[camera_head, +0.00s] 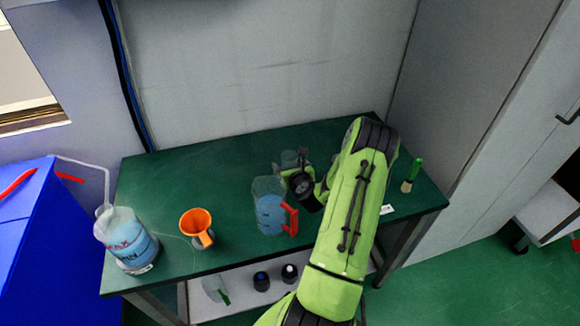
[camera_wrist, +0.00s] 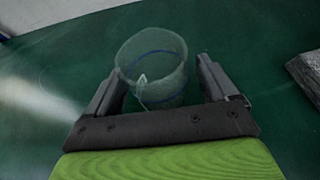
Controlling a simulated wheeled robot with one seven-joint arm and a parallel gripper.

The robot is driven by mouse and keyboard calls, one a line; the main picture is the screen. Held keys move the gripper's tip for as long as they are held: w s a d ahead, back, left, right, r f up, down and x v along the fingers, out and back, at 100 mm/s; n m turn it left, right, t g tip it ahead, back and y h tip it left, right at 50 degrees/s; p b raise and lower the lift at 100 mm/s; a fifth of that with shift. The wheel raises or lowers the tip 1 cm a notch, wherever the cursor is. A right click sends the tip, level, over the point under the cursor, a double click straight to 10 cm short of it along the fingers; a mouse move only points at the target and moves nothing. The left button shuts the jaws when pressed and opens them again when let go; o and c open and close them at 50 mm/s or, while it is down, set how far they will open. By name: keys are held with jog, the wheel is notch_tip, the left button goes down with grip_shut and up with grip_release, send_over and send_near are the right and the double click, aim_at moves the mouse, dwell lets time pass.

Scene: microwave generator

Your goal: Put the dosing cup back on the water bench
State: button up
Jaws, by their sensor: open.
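The dosing cup appears to be the small clear cup (camera_wrist: 153,68) with a blue line around it. In the wrist view it stands on the green bench top (camera_wrist: 250,50), between the two fingers of my gripper (camera_wrist: 158,82). The fingers are open, one on each side of the cup, and I cannot tell whether either touches it. In the head view the cup (camera_head: 289,158) shows only partly behind my gripper (camera_head: 284,171), at the back middle of the green bench (camera_head: 190,165).
A clear pitcher (camera_head: 268,208) with a red handle and blue liquid stands just in front of my gripper. An orange funnel (camera_head: 197,221) and a large labelled jug (camera_head: 126,240) stand at left. A brush (camera_head: 411,176) stands at right. The back left of the bench is clear.

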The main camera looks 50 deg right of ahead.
jog(key=b+v, duration=0.1)
jog(key=v, duration=0.6)
jog(key=shift+d, duration=0.1)
jog(key=shift+s+a+r, duration=0.2)
jog(key=shift+r, duration=0.05)
